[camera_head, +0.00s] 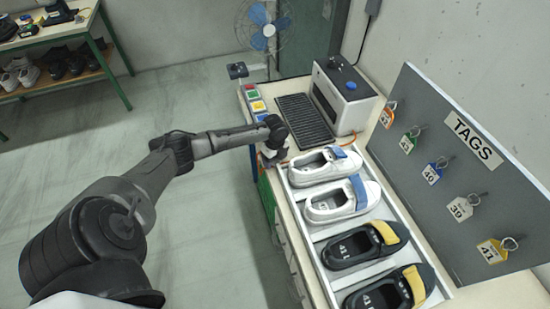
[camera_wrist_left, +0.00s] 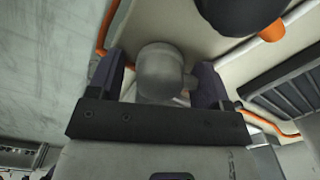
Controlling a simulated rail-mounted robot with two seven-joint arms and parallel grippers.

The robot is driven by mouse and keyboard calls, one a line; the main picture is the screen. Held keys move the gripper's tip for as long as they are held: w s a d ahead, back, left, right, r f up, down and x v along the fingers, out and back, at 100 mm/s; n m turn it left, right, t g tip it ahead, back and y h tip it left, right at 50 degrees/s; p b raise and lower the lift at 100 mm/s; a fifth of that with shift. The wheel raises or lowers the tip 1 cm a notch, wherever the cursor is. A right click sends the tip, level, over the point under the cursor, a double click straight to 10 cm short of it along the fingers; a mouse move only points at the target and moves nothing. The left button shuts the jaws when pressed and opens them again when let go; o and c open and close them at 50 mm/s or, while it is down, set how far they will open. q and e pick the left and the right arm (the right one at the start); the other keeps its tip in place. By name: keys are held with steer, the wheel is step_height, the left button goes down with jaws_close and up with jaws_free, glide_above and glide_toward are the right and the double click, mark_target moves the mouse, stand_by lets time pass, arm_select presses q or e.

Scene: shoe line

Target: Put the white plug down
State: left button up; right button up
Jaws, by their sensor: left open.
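My left gripper (camera_head: 270,157) is over the near left edge of the bench, beside the shoe tray. In the left wrist view its two dark fingers stand apart, one on each side of a pale grey-white rounded piece (camera_wrist_left: 162,72), which looks like the white plug. The gripper is open; I cannot tell whether a finger touches the plug. The plug's lower part is hidden, and in the head view the wrist mostly covers it. My right gripper is not in view.
A tray (camera_head: 305,228) holds two white and two black shoes. Behind it are a dark ribbed mat (camera_head: 304,121), a white machine (camera_head: 343,97) and coloured buttons (camera_head: 253,97). A tag board (camera_head: 450,190) stands at right. An orange cable (camera_wrist_left: 107,28) runs close by the gripper.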

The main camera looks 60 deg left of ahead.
arm_select(q)
step_height(320, 180, up, 12)
steer(key=p, duration=0.1)
steer(key=shift+r+p, duration=0.15)
steer(key=shift+p, duration=0.15)
stand_by(0.3)
stand_by(0.4)
